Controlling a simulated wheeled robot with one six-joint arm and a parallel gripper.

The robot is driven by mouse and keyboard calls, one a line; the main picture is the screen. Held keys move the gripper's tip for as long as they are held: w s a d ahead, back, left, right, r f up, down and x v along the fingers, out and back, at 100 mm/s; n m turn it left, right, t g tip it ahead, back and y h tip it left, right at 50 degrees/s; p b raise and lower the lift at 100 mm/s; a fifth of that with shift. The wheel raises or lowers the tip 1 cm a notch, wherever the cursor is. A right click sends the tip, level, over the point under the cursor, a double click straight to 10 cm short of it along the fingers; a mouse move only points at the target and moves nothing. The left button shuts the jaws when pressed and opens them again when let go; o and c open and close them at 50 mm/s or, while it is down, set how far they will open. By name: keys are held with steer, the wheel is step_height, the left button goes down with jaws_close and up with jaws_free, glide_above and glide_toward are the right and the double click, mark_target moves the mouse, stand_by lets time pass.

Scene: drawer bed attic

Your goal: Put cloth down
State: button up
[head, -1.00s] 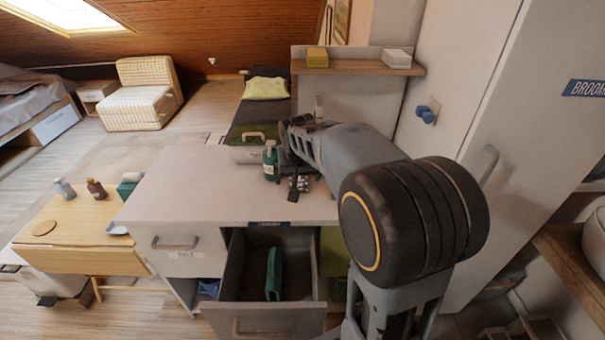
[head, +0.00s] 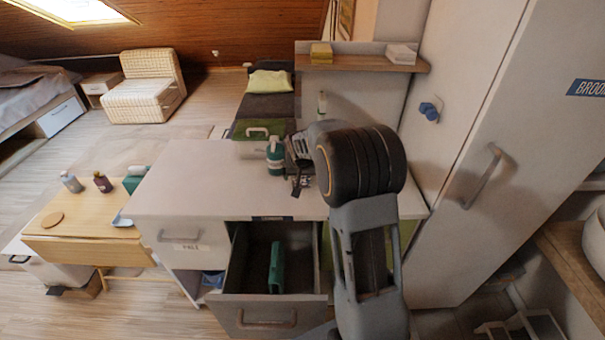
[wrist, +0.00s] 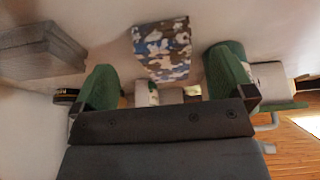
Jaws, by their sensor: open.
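A folded cloth (wrist: 162,50) with a blue, white and brown camouflage pattern lies on the pale countertop in the wrist view. It shows between and beyond the fingertips, with a gap to each finger. My gripper (wrist: 164,82) is open, with green pads on both sides of the cloth, and holds nothing. In the head view my gripper (head: 299,182) is over the right part of the countertop (head: 200,190). There the cloth is mostly hidden by the gripper.
A green bottle (head: 275,157) stands close left of my gripper. Below the counter an open drawer (head: 255,290) holds a green item (head: 276,266). A tall cabinet (head: 500,130) stands at the right. The counter's left part is clear.

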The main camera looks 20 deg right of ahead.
mark_target(302, 179)
steer(key=shift+x, duration=2.1)
steer(key=shift+a, duration=0.15)
steer(key=shift+c, duration=0.5)
steer(key=c, duration=0.9)
steer(key=shift+r, duration=0.1)
steer(key=shift+c, duration=0.2)
steer(key=shift+r, duration=0.5)
step_height(302, 179, up, 2)
steer(key=shift+s+r, duration=0.1)
steer(key=shift+r, duration=0.1)
steer(key=s+r+b, duration=0.1)
steer(key=s+r, duration=0.8)
steer(key=s, duration=0.5)
steer(key=shift+r+b, duration=0.25)
steer(key=shift+b, duration=0.1)
